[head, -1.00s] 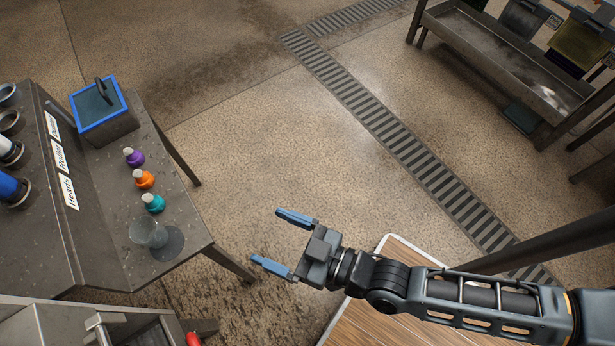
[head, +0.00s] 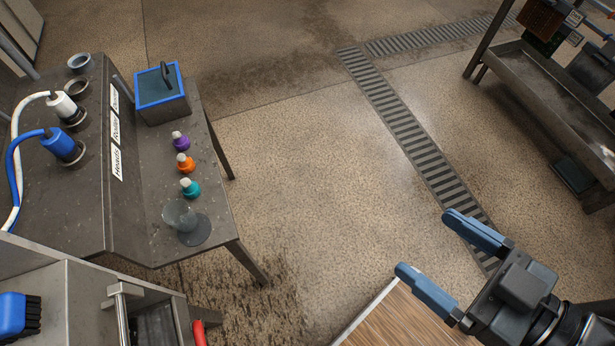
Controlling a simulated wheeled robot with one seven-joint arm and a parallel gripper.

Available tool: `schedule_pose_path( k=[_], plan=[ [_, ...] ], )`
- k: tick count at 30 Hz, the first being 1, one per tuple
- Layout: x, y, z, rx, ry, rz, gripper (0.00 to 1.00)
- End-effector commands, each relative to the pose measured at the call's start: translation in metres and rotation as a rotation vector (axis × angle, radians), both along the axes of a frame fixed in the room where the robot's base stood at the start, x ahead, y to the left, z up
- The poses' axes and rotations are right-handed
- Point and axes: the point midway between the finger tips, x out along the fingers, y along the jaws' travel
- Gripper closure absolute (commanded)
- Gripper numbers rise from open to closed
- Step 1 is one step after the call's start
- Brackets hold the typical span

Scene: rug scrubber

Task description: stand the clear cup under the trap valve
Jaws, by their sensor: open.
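The clear cup (head: 181,215) stands upright near the front corner of the grey metal bench (head: 157,240) at the left. A round, dark translucent disc (head: 196,231) shows at its base; I cannot tell whether it is part of the cup. My gripper (head: 434,253) is at the lower right, open and empty, over the floor and well apart from the cup. I cannot make out the trap valve in this view.
Purple (head: 180,142), orange (head: 185,162) and teal (head: 190,188) stoppered bottles stand in a row behind the cup. A blue-rimmed box (head: 162,96) is farther back. A metal cabinet (head: 85,290) stands lower left, a trough (head: 545,95) upper right. Open floor lies between.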

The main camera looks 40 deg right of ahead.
Motion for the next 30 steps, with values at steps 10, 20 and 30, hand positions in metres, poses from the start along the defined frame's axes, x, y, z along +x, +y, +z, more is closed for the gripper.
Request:
schedule_pose_path(
  k=[10,20,30],
  plan=[
    [0.037,-0.011,-0.081,-0.068,0.091,0.064,0.09],
    [0.13,0.002,-0.185,-0.124,0.212,0.254,0.09],
    [0.251,0.076,-0.223,-0.093,0.198,0.553,0.09]
  ],
)
